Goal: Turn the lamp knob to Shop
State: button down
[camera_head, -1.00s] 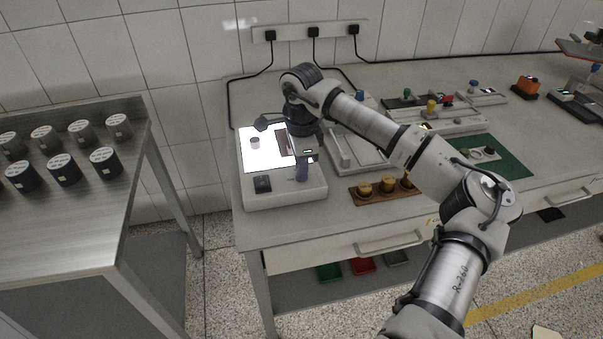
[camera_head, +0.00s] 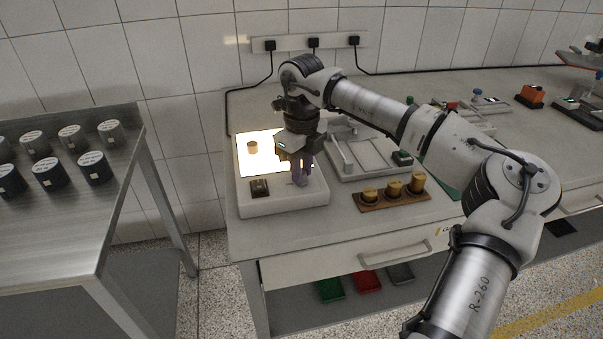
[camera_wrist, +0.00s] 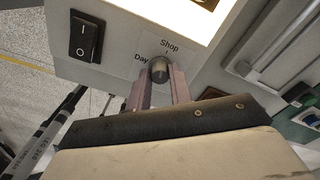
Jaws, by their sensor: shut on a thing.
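The lamp is a white light box (camera_head: 262,206) at the near left corner of the bench, with a lit panel (camera_head: 254,168) glowing warm cream. Its round grey knob (camera_wrist: 159,68) shows in the wrist view beside the printed words Shop, above it, and Day, to its left. A small tick lies between the knob and Shop; I cannot make out a pointer on the knob. My gripper (camera_head: 299,180) reaches down to the box's front right, and in the wrist view its two mauve fingers (camera_wrist: 160,80) are shut on the knob's sides. The fingers hide the knob in the head view.
A black rocker switch (camera_wrist: 86,38) sits left of the knob. A small cylinder (camera_head: 252,147) stands on the lit panel. A wooden strip with brass-coloured weights (camera_head: 394,187) and a grey tray (camera_head: 375,168) lie to the right. A metal table with dark cylinders (camera_head: 50,175) stands left.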

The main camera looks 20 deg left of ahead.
jog(key=shift+m+b, duration=0.45)
jog(key=shift+m, duration=1.05)
jog(key=c, duration=1.3)
grip_release()
jog(key=shift+o, duration=0.2)
jog(key=shift+r, duration=0.1)
notch_tip(320, 180, up, 14)
jog(key=shift+b, duration=0.4)
jog(key=shift+f, duration=0.2)
